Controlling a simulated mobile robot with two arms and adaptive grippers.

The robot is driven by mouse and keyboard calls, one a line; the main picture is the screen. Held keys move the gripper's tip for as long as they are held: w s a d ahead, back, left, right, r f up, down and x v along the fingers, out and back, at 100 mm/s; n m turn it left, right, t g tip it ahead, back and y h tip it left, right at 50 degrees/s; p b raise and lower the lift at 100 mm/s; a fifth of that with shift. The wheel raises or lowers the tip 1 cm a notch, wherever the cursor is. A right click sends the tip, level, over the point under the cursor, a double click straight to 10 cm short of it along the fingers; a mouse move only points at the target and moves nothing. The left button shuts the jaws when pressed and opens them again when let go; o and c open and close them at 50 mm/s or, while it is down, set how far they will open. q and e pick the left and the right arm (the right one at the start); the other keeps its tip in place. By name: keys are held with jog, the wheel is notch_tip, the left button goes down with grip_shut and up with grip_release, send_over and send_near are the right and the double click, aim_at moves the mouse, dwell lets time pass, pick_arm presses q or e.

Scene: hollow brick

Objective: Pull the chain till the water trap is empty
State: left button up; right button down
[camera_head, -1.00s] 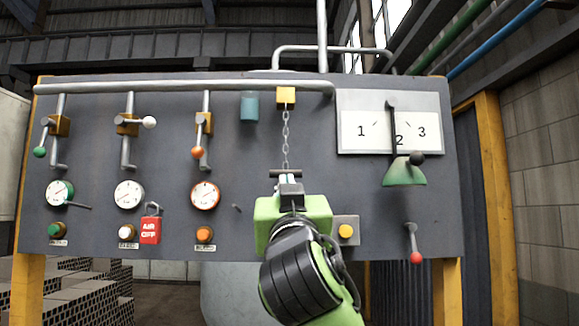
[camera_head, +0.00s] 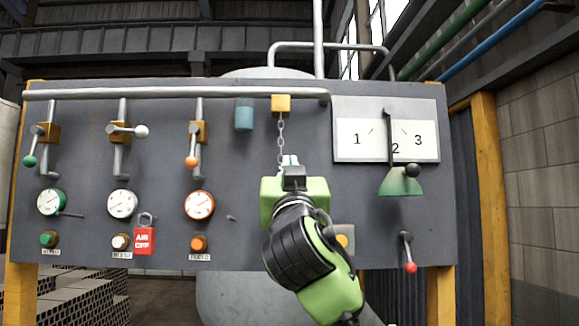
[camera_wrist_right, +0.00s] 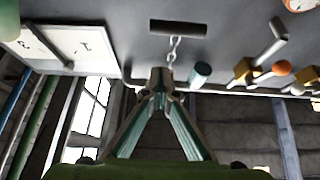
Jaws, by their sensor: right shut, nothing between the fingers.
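The chain (camera_head: 281,138) hangs from a yellow block (camera_head: 281,103) near the panel's top edge. The wrist view also shows the chain (camera_wrist_right: 173,48), with a dark bar handle (camera_wrist_right: 178,28) at its end. In the head view the handle is hidden behind my right gripper (camera_head: 290,160). This gripper is shut and empty, its tips over the lower chain. In the wrist view its fingers (camera_wrist_right: 160,80) meet in front of the chain, apart from the handle. A teal cylinder (camera_head: 244,115), perhaps the water trap, is left of the chain; its fill cannot be told. My left gripper is out of view.
The grey panel (camera_head: 80,110) carries valve levers, a green gauge (camera_head: 52,202), a white gauge and an orange gauge (camera_head: 199,205). A red lock tag (camera_head: 145,240) hangs low. A numbered dial plate (camera_head: 350,150) is at right. A red-tipped lever (camera_head: 408,252) sits below it.

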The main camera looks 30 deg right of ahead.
pick_arm(q)
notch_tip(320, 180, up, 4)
jog(key=p, duration=0.3)
pick_arm(e)
jog(key=w+d+f, duration=0.2)
jog(key=w, duration=0.1)
jog(key=shift+w, duration=0.1)
jog(key=shift+f, duration=0.1)
pick_arm(q)
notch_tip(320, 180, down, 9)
jog(key=b, duration=0.9)
pick_arm(e)
notch_tip(320, 180, down, 5)
jog(key=shift+a+r, duration=0.15)
jog(key=shift+r, duration=0.05)
dwell(0.4)
